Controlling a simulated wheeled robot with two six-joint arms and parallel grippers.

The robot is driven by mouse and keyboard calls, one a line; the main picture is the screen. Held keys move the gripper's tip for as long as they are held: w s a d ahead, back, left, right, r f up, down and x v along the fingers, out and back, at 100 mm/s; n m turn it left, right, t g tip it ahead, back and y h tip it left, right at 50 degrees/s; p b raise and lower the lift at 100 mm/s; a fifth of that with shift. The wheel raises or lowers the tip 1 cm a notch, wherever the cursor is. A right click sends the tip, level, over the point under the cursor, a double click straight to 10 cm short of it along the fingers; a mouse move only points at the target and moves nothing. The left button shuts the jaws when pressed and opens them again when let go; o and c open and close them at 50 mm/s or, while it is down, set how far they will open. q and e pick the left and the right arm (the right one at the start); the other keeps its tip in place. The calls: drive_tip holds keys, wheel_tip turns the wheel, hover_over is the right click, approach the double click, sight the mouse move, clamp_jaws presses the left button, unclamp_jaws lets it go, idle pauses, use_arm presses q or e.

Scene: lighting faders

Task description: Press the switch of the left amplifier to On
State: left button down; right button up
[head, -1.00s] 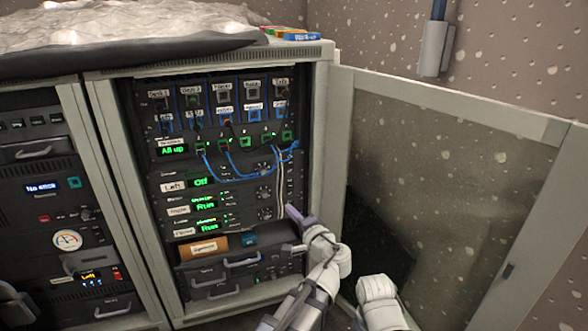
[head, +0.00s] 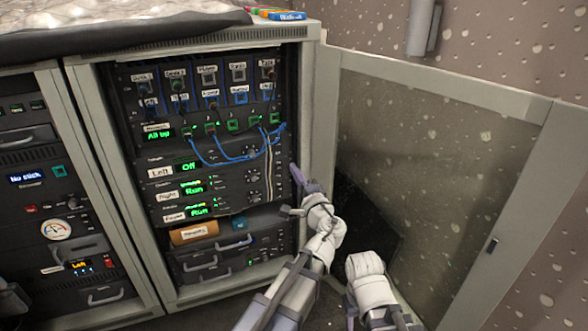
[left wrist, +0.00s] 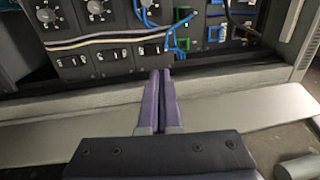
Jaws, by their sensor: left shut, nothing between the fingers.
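The left amplifier is a dark rack unit with a white "Left" label (head: 160,172) and a green display (head: 188,167) reading "Off". Its switch lies at the unit's right end and is hard to make out in the head view. In the left wrist view, where the rack appears turned sideways, several black rocker switches form a row. The one nearest the blue cables (left wrist: 150,49) is just beyond my fingertips. My left gripper (head: 295,170) is shut and empty, with purple fingers (left wrist: 160,74) pointing at the rack's right edge. I cannot tell whether they touch anything. My right gripper is not in view.
Two amplifiers below show "Run" (head: 195,189). Blue cables (head: 235,158) and pale cables (head: 270,160) hang before the panel, the pale ones close to the switches. The cabinet's open mesh door (head: 425,165) stands to the right. A second rack (head: 50,210) is at left.

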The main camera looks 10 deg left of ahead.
use_arm(q)
drive_tip(key=p+x, duration=0.1)
drive_tip(key=x, duration=1)
drive_tip(key=shift+w+a, duration=0.1)
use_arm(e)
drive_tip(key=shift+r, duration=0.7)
use_arm(q)
drive_tip(key=shift+w+a+r, duration=0.1)
drive_tip(key=shift+w+r, duration=0.05)
drive_tip(key=shift+r, duration=0.05)
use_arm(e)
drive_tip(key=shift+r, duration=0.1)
use_arm(q)
drive_tip(key=p, duration=0.2)
approach(279, 143)
drive_tip(key=s+d+r, duration=0.2)
drive_tip(key=s+d, duration=0.1)
drive_tip(key=s, duration=0.2)
drive_tip(key=shift+s+d+r, duration=0.2)
drive_tip(key=shift+s+d, duration=0.15)
drive_tip(key=shift+s, duration=0.05)
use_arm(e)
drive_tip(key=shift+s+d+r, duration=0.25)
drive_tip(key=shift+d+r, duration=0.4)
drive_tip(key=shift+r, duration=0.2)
